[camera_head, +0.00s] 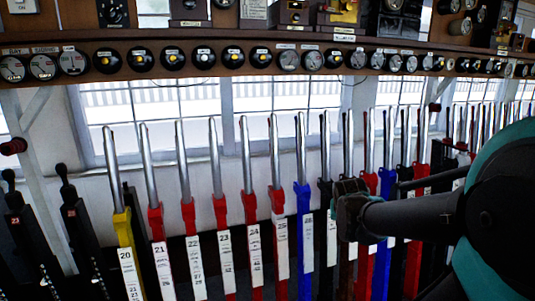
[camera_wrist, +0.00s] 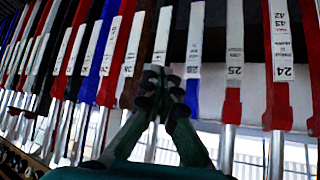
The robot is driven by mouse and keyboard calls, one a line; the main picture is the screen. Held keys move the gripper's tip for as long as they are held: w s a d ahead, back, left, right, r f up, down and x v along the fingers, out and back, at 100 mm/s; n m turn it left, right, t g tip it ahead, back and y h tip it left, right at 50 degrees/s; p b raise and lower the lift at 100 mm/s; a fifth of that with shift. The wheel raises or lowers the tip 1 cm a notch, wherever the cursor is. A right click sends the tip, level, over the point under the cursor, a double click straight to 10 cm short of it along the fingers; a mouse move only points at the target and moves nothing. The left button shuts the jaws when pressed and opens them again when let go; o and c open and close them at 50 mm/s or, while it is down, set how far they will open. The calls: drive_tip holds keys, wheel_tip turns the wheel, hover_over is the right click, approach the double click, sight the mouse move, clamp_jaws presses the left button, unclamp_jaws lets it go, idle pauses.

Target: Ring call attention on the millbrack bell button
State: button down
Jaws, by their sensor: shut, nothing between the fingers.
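My gripper (camera_head: 347,207) is shut and empty in front of the lever row, right of the middle in the head view. Its closed fingers also show in the wrist view (camera_wrist: 163,85), in front of the levers. Wooden instrument boxes stand on the shelf at the top of the head view, including a brown box (camera_head: 190,10), another brown box (camera_head: 293,12) and a box with a yellowish front (camera_head: 343,12). Their labels are too small to read, so I cannot tell which bears the millbrack bell button. My gripper is well below these boxes and apart from them.
A long row of levers (camera_head: 248,165) with red, blue, yellow and black lower parts crosses the view. The wooden shelf (camera_head: 240,40) above carries round dials and indicators on its front edge. Windows (camera_head: 150,100) lie behind. My arm covers the right side.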

drive_tip(key=s+a+f+n+g+y, duration=0.1)
drive_tip(key=s+a+f, duration=0.1)
drive_tip(key=s+f, duration=0.3)
drive_tip(key=s+a+f+n+g+y, duration=0.1)
drive_tip(key=s+a+f+g, duration=0.1)
drive_tip(key=s+f, duration=0.4)
drive_tip(key=s+a, duration=0.1)
drive_tip(key=s, duration=0.2)
drive_tip(key=shift+s+a+f, duration=0.15)
drive_tip(key=shift+s+a, duration=0.05)
drive_tip(key=shift+s, duration=0.05)
idle(0.6)
